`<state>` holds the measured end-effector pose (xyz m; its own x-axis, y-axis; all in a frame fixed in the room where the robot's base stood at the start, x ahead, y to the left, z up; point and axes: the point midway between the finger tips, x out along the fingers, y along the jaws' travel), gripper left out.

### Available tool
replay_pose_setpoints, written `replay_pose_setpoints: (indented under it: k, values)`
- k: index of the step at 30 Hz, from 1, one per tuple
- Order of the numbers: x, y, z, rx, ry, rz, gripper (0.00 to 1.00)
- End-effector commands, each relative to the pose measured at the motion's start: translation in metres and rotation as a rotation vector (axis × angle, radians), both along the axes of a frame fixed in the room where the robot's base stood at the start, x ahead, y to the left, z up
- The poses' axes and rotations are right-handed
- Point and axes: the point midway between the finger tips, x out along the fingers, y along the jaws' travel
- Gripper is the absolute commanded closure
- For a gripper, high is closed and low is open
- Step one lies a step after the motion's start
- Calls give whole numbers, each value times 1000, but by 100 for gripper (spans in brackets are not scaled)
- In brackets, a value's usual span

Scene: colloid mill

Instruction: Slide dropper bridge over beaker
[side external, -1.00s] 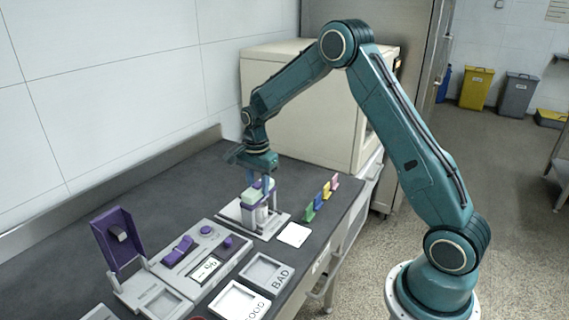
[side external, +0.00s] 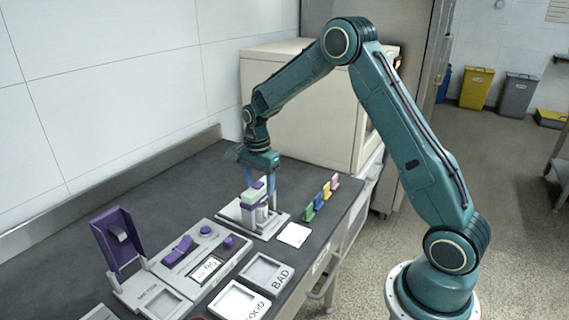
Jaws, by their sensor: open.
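The dropper bridge (side external: 254,197), with a pale top block, purple parts and a small purple knob, stands upright on a light grey base (side external: 269,232). A small whitish vessel that looks like the beaker (side external: 262,213) stands at the bridge, partly hidden by it. I cannot tell whether the bridge is fully over it. My gripper (side external: 260,189) points down just above the bridge's top. Its two blue fingers are apart, one on each side of the purple knob, and it looks clear of it.
Several coloured clips (side external: 322,197) and a white square pad (side external: 294,235) lie right of the base. In front are a grey panel with purple controls (side external: 204,254), a purple flip-up device (side external: 117,240), a BAD tray (side external: 267,272) and another labelled tray (side external: 238,301). The dark bench is clear at left.

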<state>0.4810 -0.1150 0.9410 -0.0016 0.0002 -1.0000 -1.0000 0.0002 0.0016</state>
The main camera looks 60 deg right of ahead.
Motion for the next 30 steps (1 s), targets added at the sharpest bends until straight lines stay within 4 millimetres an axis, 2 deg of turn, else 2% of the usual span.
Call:
replay_pose_setpoints:
  k: [8,21,30]
  values:
    - [1,0,32,-1,-4,0,44]
    - [0,0,105,-1,-2,-1,44]
    - [0,0,131,0,0,-1,44]
